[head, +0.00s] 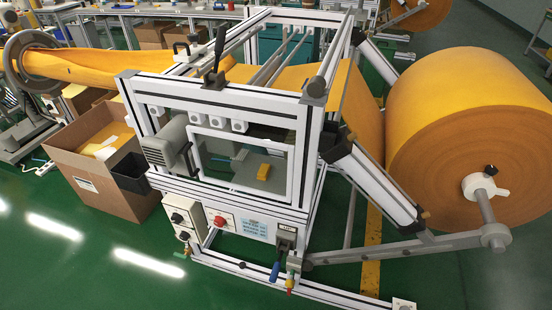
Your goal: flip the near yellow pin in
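I cannot tell for sure which part is the near yellow pin. A small brass-yellow piece (425,214) shows at the lower end of the slanted white arm beside the big orange felt roll (468,125). A small yellow fitting (290,283) shows at the front foot of the machine, below a blue handle (275,271). These parts are too small to tell whether any pin is in or out. Neither of my grippers is in view.
The white-framed machine (255,97) fills the middle. A control panel with a red knob (220,221) faces front. A cardboard box (100,160) stands at left. A grey support bar (410,247) runs below the roll. The green floor (110,235) in front is clear.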

